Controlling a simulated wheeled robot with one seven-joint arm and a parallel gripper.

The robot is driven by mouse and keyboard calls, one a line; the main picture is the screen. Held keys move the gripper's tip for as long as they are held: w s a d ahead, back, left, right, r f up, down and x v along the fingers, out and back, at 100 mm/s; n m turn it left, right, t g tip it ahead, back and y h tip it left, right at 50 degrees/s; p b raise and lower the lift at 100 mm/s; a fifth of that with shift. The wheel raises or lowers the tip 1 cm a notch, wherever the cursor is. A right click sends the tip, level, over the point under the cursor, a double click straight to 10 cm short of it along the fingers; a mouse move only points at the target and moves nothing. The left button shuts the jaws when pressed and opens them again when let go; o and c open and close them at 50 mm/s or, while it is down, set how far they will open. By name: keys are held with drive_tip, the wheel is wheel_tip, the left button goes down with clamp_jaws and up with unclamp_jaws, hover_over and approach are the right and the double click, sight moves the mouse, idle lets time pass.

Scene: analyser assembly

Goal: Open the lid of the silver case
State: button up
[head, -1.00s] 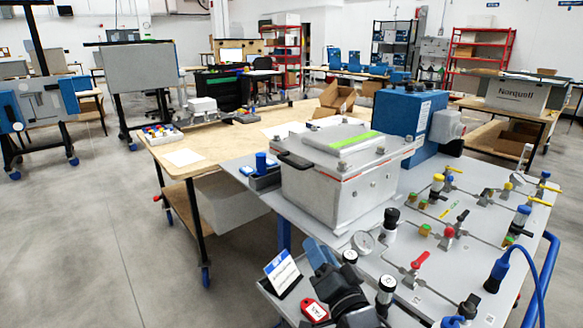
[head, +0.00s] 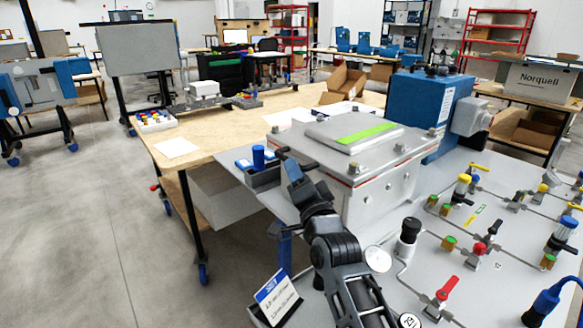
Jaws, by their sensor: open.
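The silver case (head: 375,196) stands on the grey bench top with its lid (head: 312,146) shut. The lid has a raised panel with a green strip and bolts near its corners. A dark handle (head: 282,152) shows at the lid's left end, partly hidden by my gripper. My gripper (head: 290,163) is open at the left front corner of the case, seen from behind. Its blue part overlaps the handle in the picture; I cannot tell whether it touches. Nothing is seen held in it.
A blue box (head: 425,105) stands right behind the case. Valves and pipes (head: 480,248) cover the bench at right. A gauge (head: 377,259), a black knob (head: 409,235) and a sign (head: 278,298) stand in front.

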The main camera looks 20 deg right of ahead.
drive_tip(key=shift+b+x, duration=1.05)
drive_tip(key=shift+x, duration=1.4)
clamp_jaws()
